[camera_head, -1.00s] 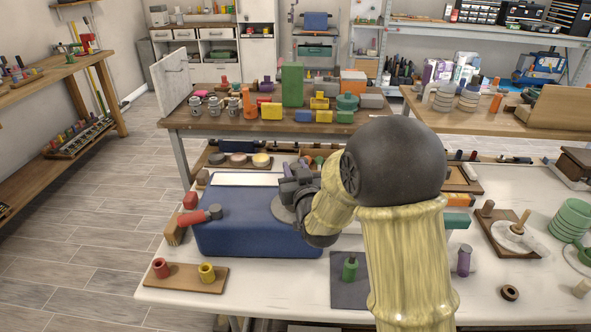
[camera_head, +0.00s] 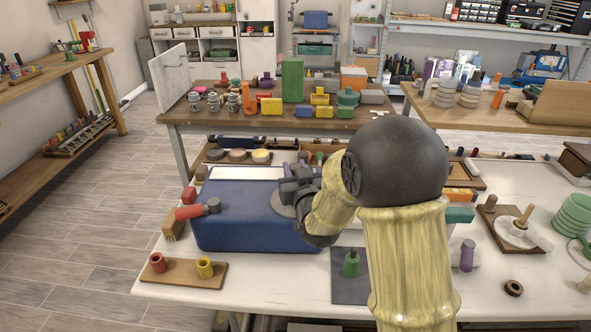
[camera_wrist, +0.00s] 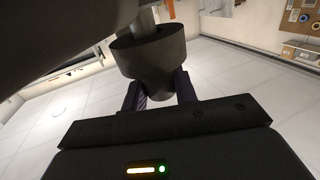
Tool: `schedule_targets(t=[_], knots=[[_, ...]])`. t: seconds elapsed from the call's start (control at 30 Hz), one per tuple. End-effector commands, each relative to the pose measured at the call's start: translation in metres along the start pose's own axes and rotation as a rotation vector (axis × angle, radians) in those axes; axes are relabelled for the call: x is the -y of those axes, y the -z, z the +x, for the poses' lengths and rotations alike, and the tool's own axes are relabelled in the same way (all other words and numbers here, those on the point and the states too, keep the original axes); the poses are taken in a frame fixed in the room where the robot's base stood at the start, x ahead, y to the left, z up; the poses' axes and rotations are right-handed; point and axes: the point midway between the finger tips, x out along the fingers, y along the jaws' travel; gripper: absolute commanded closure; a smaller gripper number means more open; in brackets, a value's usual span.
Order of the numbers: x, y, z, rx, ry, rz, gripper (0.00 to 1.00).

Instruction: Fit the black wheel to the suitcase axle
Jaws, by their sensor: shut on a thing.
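The blue suitcase (camera_head: 240,232) lies on the white table in the head view. The wheel's wide rim stands beyond the fingertips. A light grey rod, seemingly the axle (camera_wrist: 144,20), meets the wheel's top. I cannot tell whether it sits inside the wheel's bore.
A red-handled tool (camera_head: 195,211) lies at the suitcase's left. A wooden board (camera_head: 181,274) with red and yellow cups is in front. A green bottle (camera_head: 351,264) stands on a dark mat near my arm. A purple bottle (camera_head: 467,256) is to the right.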

Motion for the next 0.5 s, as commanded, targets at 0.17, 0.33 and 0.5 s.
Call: schedule_targets(t=[0.17, 0.33, 0.5], knots=[[0.0, -0.005, 0.0, -0.001, 0.0, 0.0, 1.0], [0.0, -0.009, 0.0, -0.001, 0.0, 0.0, 1.0], [0.0, -0.013, 0.0, -0.001, 0.0, 0.0, 1.0]])
